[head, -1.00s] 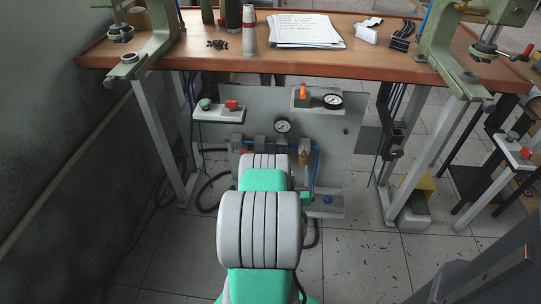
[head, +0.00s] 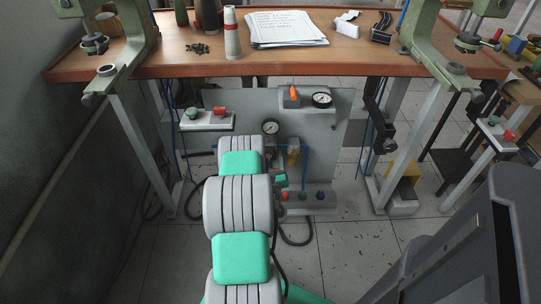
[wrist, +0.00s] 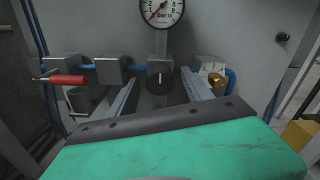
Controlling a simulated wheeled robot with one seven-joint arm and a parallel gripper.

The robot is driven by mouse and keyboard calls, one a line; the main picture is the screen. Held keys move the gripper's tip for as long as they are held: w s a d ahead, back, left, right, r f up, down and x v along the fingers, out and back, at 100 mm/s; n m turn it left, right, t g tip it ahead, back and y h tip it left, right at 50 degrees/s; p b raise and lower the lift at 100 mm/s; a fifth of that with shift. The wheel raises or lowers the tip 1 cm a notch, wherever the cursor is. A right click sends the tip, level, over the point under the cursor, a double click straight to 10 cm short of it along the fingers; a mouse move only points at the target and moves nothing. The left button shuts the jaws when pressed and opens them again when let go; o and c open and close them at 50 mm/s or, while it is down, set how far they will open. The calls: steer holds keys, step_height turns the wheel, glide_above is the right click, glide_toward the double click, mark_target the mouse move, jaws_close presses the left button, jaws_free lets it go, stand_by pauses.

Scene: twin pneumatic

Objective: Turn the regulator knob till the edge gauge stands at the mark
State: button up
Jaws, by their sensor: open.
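The regulator knob (wrist: 160,80) is dark and round with a pale line on its face, below a round dial. My gripper (wrist: 159,88) is open, with one grey finger on each side of the knob; I cannot tell whether they touch it. The dial above the knob (wrist: 162,10) is marked in bar and cut off at the top; its red needle points down-left. In the head view it is the panel dial (head: 270,127). A second gauge (head: 321,100) sits near the bench edge beside an orange part. Its needle and any mark are too small to read. My arm hides the gripper there.
A red-handled valve (wrist: 62,79) stands left of the knob and a brass fitting (wrist: 216,82) right. A white box with green and red buttons (head: 207,119) hangs at the panel's left. The wooden bench top (head: 290,62) overhangs the panel (head: 330,150).

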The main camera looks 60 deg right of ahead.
steer(key=shift+x, duration=0.8)
steer(key=shift+c, duration=0.2)
jaws_close()
